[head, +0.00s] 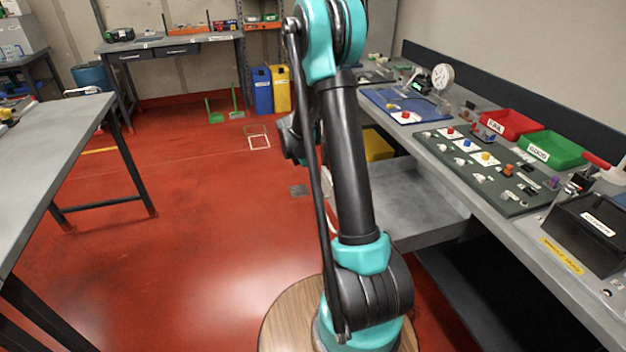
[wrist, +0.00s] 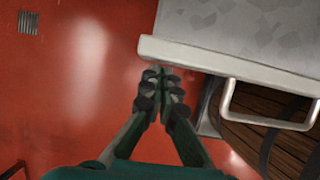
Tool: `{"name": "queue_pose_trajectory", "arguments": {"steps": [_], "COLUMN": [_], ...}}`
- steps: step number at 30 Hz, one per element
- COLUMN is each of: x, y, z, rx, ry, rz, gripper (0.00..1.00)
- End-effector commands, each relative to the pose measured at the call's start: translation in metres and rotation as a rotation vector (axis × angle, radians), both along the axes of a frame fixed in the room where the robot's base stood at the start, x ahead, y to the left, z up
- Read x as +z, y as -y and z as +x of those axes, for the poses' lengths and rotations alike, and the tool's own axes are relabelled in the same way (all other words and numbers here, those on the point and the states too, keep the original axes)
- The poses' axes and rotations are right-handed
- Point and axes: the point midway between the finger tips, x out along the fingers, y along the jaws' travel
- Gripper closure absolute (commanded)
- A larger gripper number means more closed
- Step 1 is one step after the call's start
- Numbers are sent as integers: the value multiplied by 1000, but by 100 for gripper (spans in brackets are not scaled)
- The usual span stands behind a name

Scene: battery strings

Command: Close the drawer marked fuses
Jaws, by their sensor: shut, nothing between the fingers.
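A grey drawer (head: 415,200) stands pulled out under the right-hand bench in the head view, partly behind my arm. No fuses marking is readable on it. In the wrist view, the drawer's pale front edge (wrist: 210,55) crosses the upper right, with its mottled grey inside behind it. A pale loop handle (wrist: 265,121) sticks out from the front. My gripper (wrist: 160,73) is shut and empty, with its fingertips close to the front near its left corner, left of the handle. Whether they touch the front I cannot tell. In the head view my arm hides the fingertips.
The right-hand bench holds a dark board (head: 515,195) with coloured parts, a red bin (head: 510,123), a green bin (head: 552,148) and a black box (head: 590,232). A grey table (head: 50,150) stands at the left. Red floor between is mostly clear.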

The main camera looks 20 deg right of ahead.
Motion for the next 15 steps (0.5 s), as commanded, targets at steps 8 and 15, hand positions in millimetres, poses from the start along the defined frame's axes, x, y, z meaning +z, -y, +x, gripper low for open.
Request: {"name": "queue_pose_trajectory", "arguments": {"steps": [8,15], "x": [0,0], "y": [0,19], "z": [0,0], "rx": [0,-3], "ry": [0,0], "rz": [0,0], "gripper": [100,100]}}
